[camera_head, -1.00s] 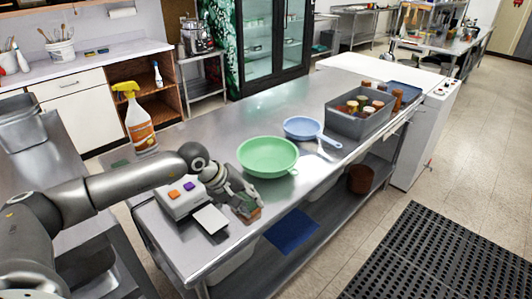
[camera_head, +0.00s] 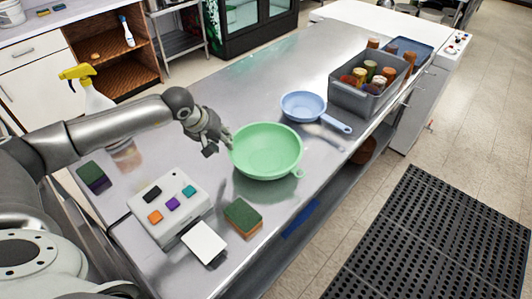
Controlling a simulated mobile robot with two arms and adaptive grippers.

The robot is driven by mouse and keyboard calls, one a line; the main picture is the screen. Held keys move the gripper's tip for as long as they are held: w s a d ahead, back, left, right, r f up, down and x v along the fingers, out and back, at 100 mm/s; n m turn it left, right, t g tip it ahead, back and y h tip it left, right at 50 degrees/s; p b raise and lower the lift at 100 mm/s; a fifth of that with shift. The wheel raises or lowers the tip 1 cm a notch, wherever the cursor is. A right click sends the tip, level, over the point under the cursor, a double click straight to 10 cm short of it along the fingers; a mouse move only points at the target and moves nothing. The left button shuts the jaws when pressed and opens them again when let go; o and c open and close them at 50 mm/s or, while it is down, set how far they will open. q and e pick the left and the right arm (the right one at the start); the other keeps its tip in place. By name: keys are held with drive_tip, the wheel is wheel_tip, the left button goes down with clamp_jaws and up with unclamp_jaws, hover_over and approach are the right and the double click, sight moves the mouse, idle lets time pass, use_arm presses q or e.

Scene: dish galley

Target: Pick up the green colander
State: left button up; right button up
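The green colander (camera_head: 266,152) sits upright on the steel counter, a round bowl with a small handle tab at its lower right. My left gripper (camera_head: 219,146) is at the colander's left rim, with its fingers beside or just over the edge. The fingers are small and partly overlapped here, so I cannot tell whether they are open, shut, or touching the rim. My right gripper is not in view.
A grey bin (camera_head: 362,101) of jars stands farther back. A white device with coloured buttons (camera_head: 170,205), a sponge (camera_head: 243,217) and a spray bottle (camera_head: 95,100) are nearby. The counter's right edge is close to the colander.

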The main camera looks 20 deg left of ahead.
sight(235, 151)
use_arm(q)
drive_tip(key=p+x, duration=0.2)
drive_tip(key=x, duration=0.1)
drive_tip(key=shift+w+d, duration=0.2)
drive_tip(key=shift+d, duration=0.05)
drive_tip(key=shift+p+x, duration=0.35)
drive_tip(key=shift+x, duration=0.8)
drive_tip(key=shift+w+f, duration=0.1)
drive_tip(key=shift+f, duration=0.3)
drive_tip(key=shift+c, duration=0.9)
clamp_jaws()
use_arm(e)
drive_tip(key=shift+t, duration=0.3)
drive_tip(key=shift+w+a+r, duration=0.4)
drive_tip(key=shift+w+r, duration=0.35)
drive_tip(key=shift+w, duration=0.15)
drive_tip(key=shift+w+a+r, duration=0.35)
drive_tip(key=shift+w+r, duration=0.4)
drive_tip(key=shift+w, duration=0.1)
